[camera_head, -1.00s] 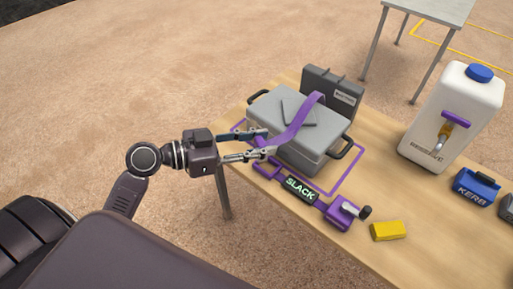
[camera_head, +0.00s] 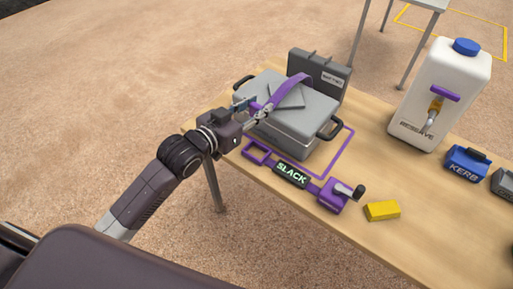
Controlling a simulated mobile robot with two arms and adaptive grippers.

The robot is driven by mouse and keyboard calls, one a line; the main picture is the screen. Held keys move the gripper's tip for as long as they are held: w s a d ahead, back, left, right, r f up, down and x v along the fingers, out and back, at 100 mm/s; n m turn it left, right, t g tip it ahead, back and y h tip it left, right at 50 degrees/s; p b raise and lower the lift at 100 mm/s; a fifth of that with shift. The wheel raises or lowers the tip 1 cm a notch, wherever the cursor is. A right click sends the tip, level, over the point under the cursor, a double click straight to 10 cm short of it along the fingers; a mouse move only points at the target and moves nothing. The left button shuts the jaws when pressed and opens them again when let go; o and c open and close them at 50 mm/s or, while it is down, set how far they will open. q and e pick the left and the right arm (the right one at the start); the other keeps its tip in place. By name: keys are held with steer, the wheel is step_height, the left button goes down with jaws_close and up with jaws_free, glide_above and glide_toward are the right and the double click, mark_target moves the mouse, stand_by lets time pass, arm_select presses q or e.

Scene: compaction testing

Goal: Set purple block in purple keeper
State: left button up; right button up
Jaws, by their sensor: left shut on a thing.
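A purple strap (camera_head: 293,90) runs over the lid of a grey case (camera_head: 298,128) on the table. My left gripper (camera_head: 262,110) is shut at the strap's near left end, beside the case's left edge. The purple block (camera_head: 256,106) shows only as a small purple patch between the fingers, mostly hidden by them. The purple keeper (camera_head: 257,144), an open frame, lies on the table below and apart from the gripper. It joins a purple bar with a "SLACK" display (camera_head: 291,175) and a purple crank box (camera_head: 334,196). My right gripper is not in view.
A yellow block (camera_head: 382,210) lies right of the crank box. A white jug (camera_head: 440,95) with a blue cap and a blue "KERB" box (camera_head: 466,163) stand at the right. A dark grey case (camera_head: 319,75) stands behind the grey one. The near tabletop is mostly clear.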

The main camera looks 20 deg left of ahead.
arm_select(q)
step_height(320, 180, down, 16)
steer(key=shift+r+b, duration=0.2)
steer(key=shift+b, duration=0.5)
steer(key=o, duration=1.2)
steer(key=shift+c, duration=0.2)
steer(key=v, duration=1.2)
